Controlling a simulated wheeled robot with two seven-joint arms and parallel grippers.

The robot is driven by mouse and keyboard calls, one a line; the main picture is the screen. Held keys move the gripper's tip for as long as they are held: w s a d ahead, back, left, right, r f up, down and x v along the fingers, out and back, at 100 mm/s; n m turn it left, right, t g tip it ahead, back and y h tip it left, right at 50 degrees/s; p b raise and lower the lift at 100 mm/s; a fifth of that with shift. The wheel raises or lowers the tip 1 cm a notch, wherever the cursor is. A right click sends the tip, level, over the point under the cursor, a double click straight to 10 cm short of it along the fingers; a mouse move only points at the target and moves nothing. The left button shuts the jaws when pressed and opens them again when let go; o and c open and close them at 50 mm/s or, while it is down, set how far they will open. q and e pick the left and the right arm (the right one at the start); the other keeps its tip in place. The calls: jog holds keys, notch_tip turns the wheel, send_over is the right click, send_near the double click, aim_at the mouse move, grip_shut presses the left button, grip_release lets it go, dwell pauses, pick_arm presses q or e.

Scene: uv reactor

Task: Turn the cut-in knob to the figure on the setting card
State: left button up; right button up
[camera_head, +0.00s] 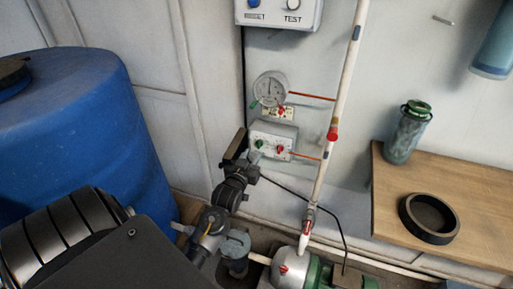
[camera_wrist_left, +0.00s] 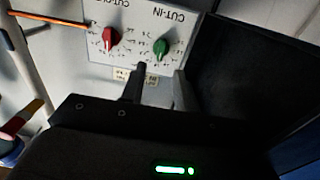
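The pressure switch box (camera_head: 274,136) is on the wall. Its green cut-in knob (camera_head: 259,144) is at the left and a red knob (camera_head: 281,149) at the right. In the left wrist view the box appears upside down, with the green knob (camera_wrist_left: 160,48) under the CUT-IN lettering and the red knob (camera_wrist_left: 111,38) beside it. A small printed card (camera_head: 278,112) is just above the box; its figure is too small to read. My left gripper (camera_head: 255,157) is open and empty, close to the cut-in knob, its fingers apart from it (camera_wrist_left: 160,72). My right gripper is not in view.
A round gauge (camera_head: 270,88) is above the box. A white pipe (camera_head: 335,120) runs right of it. A blue barrel (camera_head: 80,120) stands left, a green pump (camera_head: 318,275) below. A wooden bench (camera_head: 465,192) at right holds a bottle (camera_head: 404,135) and dark ring (camera_head: 408,222).

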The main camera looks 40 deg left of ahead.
aim_at(258, 144)
pick_arm(q)
jog(key=shift+x, duration=2.7)
grip_shut()
